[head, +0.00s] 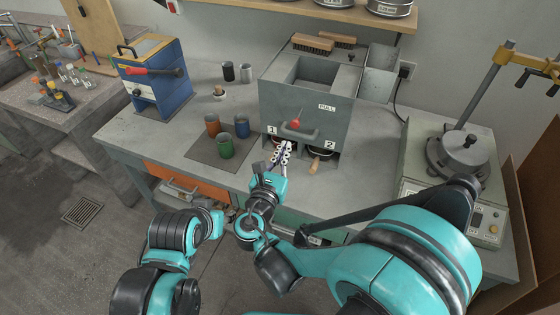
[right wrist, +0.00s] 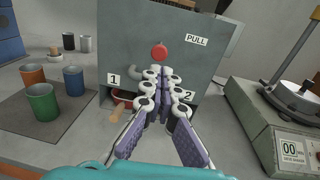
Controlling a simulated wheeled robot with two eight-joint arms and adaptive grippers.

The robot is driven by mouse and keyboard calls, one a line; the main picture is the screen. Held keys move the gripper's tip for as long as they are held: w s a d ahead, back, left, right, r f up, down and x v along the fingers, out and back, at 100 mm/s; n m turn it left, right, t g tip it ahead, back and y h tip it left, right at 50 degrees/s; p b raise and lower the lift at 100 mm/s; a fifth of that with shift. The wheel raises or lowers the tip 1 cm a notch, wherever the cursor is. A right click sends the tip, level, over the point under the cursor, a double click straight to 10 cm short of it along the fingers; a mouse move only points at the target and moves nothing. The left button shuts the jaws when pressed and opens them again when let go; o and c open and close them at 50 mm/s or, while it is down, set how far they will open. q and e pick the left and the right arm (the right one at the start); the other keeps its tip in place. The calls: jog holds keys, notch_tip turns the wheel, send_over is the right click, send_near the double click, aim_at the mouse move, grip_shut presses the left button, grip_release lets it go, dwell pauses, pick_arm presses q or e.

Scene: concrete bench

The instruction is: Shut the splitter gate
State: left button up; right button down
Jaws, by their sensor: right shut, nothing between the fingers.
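The splitter (head: 305,98) is a grey metal box with an open top, a "PULL" label and two bays marked 1 and 2. A grey bar handle (head: 299,132) and a red knob (head: 297,119) are on its front; the knob also shows in the right wrist view (right wrist: 159,52). My right gripper (head: 285,147) is shut and empty, its tips just in front of the handle and below the knob. In the right wrist view its fingers (right wrist: 165,74) hide part of the handle; contact cannot be told. My left arm shows at lower left, but its fingers do not.
Pans sit in both bays; a wooden handle (head: 315,166) sticks out of bay 2. Orange, blue and green cups (head: 226,146) stand on a dark mat left of the splitter. A sieve machine (head: 463,152) stands right. A blue device (head: 156,75) stands left.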

aim_at(296, 126)
jog(key=b+x, duration=0.1)
jog(key=x, duration=0.6)
jog(key=shift+w+b, duration=0.2)
jog(key=shift+b, duration=0.1)
jog(key=shift+w+d, duration=0.1)
jog(key=x, duration=0.5)
jog(key=shift+r, duration=0.1)
